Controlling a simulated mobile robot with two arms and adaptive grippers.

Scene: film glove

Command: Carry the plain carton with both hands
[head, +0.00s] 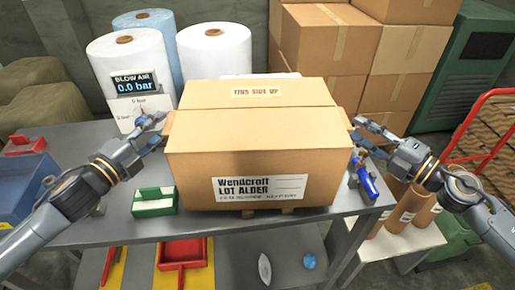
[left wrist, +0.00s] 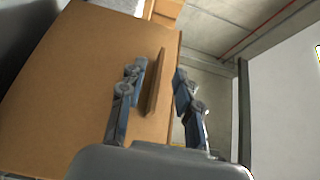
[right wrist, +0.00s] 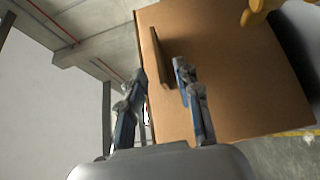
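The brown carton (head: 250,150) sits on the grey table (head: 90,215), with a "Wendcroft LOT ALDER" label on its front and "THIS SIDE UP" on top. In the left wrist view, a narrow cardboard ledge (left wrist: 157,82) stands out from its side. My left gripper (head: 152,127) is open at the carton's left side, its fingers either side of that ledge with gaps showing. My right gripper (head: 358,132) is open at the right side. In the right wrist view, its fingers straddle a similar ledge (right wrist: 158,60), apart from it.
White rolls (head: 215,52) and a 0.0 bar gauge (head: 137,95) are behind left. Stacked boxes (head: 320,45) rise behind. Brown tubes (head: 405,207) stand low at right.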

